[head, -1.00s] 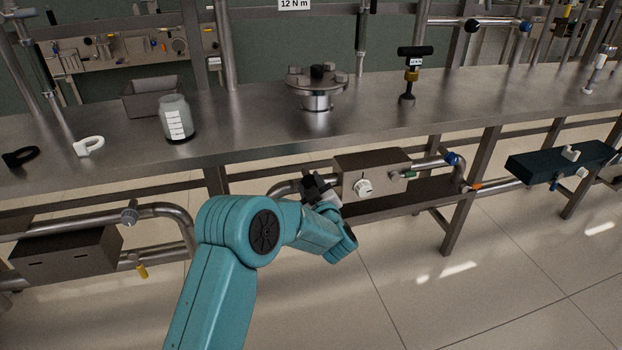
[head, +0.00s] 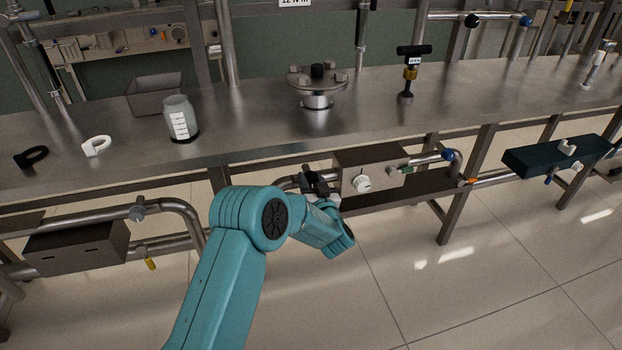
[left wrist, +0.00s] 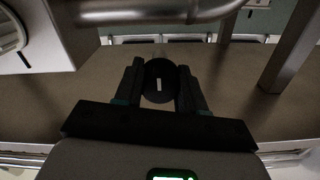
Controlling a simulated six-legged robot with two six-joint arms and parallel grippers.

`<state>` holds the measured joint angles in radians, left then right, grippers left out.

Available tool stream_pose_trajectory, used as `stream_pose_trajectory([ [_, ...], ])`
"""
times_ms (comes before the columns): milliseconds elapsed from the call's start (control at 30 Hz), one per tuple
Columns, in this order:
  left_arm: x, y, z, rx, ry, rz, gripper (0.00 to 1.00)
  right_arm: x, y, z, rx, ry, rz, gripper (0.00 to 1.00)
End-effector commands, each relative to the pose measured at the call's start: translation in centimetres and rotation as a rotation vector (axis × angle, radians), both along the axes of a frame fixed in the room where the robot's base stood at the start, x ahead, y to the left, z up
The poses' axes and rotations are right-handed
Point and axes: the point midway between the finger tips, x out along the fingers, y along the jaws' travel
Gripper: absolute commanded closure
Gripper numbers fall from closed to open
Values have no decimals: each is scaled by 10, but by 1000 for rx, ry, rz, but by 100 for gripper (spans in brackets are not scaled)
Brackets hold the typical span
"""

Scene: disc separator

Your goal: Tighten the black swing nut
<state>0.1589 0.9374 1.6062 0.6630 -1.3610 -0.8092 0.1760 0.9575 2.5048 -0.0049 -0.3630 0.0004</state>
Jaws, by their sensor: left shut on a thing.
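The separator lid (head: 318,81) is a round metal disc on a short neck on the bench, with several grey nuts around its rim. A black nut (head: 317,70) stands up on it, seemingly the black swing nut. My left gripper (head: 316,182) is below the bench top, in front of the pipe and box, well below the lid. In the left wrist view my left gripper (left wrist: 159,85) is shut on a dark round thing (left wrist: 157,72) with a white mark. I cannot tell what that thing is. My right gripper is not in view.
A black T-handled tool (head: 412,70) stands right of the lid. A bottle (head: 180,119), a metal bin (head: 155,94) and white and black clamp rings stand left. Below the bench top (head: 240,130), a box (head: 372,170) with a white dial and pipes lies close to my gripper.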

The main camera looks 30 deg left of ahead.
Motion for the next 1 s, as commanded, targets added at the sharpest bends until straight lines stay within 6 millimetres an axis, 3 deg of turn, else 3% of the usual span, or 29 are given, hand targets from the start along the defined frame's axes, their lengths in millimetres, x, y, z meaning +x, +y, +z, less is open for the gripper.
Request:
stream_pose_trajectory([
  [567,-1,-2,-5,17,33,-2,91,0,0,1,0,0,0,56],
  [600,-1,-1,-5,17,33,-2,51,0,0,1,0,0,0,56],
  [667,-1,-1,-4,17,31,-1,35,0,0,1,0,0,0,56],
  [1000,-2,-3,-1,18,27,-1,35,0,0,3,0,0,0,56],
])
